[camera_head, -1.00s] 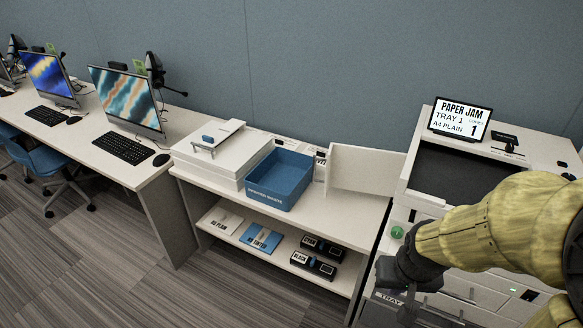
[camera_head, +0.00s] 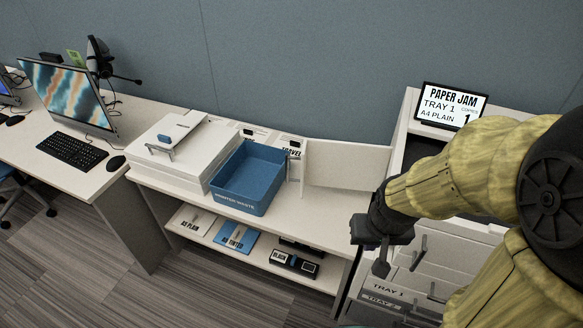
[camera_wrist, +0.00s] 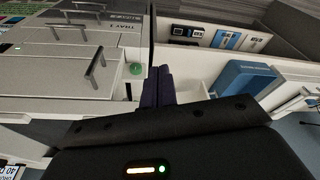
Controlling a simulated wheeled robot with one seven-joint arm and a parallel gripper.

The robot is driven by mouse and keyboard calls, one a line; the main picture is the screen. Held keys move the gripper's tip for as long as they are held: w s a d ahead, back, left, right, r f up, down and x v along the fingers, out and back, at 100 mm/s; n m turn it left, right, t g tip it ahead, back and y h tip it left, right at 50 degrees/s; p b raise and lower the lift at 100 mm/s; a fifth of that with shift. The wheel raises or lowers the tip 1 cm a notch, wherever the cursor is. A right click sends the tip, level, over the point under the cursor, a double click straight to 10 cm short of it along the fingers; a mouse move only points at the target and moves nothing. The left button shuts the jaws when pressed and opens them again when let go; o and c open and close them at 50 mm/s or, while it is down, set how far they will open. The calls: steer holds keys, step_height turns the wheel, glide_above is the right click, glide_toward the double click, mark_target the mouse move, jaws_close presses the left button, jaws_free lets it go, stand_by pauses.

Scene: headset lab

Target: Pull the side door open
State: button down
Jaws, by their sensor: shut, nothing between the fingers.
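The printer (camera_head: 455,268) stands at the right with a screen reading PAPER JAM (camera_head: 452,105). A white upright panel (camera_head: 345,164), which looks like the side door, stands out to the left from the printer's left side, over the table. My gripper (camera_head: 381,268) is in front of the printer's front left corner, lower and nearer than the panel, and apart from it. In the wrist view its dark fingers (camera_wrist: 158,86) are together and empty. A green knob (camera_wrist: 136,68) shows just left of them. My arm hides much of the printer's top and front.
A blue printer waste bin (camera_head: 247,178) and a white box-like device (camera_head: 180,150) stand on the table left of the panel. Paper packs and cartridges (camera_head: 295,263) lie on the shelf below. Drawer handles (camera_head: 419,253) stick out of the printer's front. The floor at the left front is clear.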

stand_by(0.3)
steer(key=w+a+f+t+b, duration=0.7)
steer(key=w+a+f, duration=0.2)
steer(key=w, duration=0.2)
steer(key=w+a+f+t+y+b, duration=0.1)
steer(key=w+a+f+t+b, duration=0.7)
steer(key=w, duration=0.4)
steer(key=shift+a+f+n, duration=0.4)
steer(key=shift+a+f, duration=0.05)
steer(key=shift+a, duration=0.25)
steer(key=shift+w, duration=0.15)
steer(key=p, duration=0.2)
glide_toward(288, 168)
steer(key=w, duration=0.6)
steer(key=shift+w+a+f, duration=0.15)
steer(key=shift+w+a, duration=0.15)
steer(key=shift+w, duration=0.1)
